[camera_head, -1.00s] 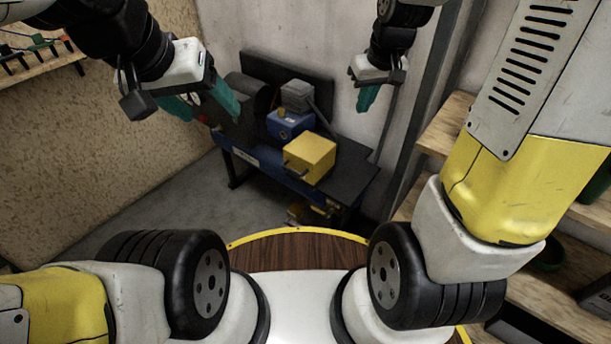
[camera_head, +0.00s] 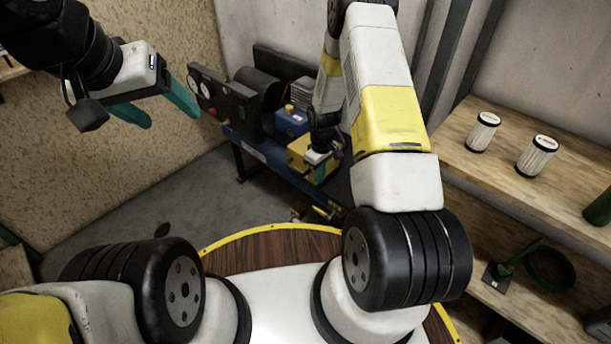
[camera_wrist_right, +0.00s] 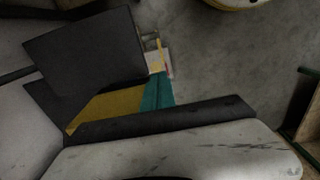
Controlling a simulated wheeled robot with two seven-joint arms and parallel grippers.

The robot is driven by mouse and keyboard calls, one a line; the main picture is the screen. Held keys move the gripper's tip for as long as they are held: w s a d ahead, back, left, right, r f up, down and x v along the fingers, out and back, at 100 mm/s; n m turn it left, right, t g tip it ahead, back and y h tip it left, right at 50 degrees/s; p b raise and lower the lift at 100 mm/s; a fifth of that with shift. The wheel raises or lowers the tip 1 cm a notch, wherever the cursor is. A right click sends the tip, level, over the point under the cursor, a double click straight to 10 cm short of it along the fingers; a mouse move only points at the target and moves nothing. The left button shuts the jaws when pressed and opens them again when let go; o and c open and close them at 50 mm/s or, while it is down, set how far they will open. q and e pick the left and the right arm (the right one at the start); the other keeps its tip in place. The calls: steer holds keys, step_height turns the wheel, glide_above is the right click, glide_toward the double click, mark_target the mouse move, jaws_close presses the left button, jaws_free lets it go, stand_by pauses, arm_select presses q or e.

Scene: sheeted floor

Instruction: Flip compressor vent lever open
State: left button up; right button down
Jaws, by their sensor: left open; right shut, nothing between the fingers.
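The compressor (camera_head: 250,150) looks like the blue-framed unit against the back wall, with a dark panel (camera_head: 222,104) bearing round gauges, a blue box (camera_head: 291,121) and a yellow box (camera_head: 299,148). My right gripper (camera_head: 320,172) is shut and empty, its teal fingers pointing down in front of the yellow box and partly covering it. I cannot tell if they touch. The right wrist view shows the shut fingers (camera_wrist_right: 158,92) beside a yellow surface (camera_wrist_right: 112,108). My left gripper (camera_head: 163,112) is open and empty, left of the gauge panel. I cannot make out the vent lever.
A wooden shelf (camera_head: 490,180) stands on the right, with two white canisters (camera_head: 483,132) (camera_head: 537,155) on it. A green ring-shaped item (camera_head: 549,266) lies on a lower shelf.

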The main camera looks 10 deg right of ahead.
steer(key=shift+a+f, duration=0.1)
steer(key=shift+f, duration=0.3)
step_height(320, 180, down, 14)
steer(key=shift+r, duration=0.15)
stand_by(0.4)
steer(key=shift+f, duration=0.2)
steer(key=shift+w+a+f, duration=0.15)
steer(key=shift+w+f, duration=0.05)
steer(key=shift+f, duration=0.15)
steer(key=shift+r, duration=0.1)
step_height(320, 180, up, 8)
stand_by(0.3)
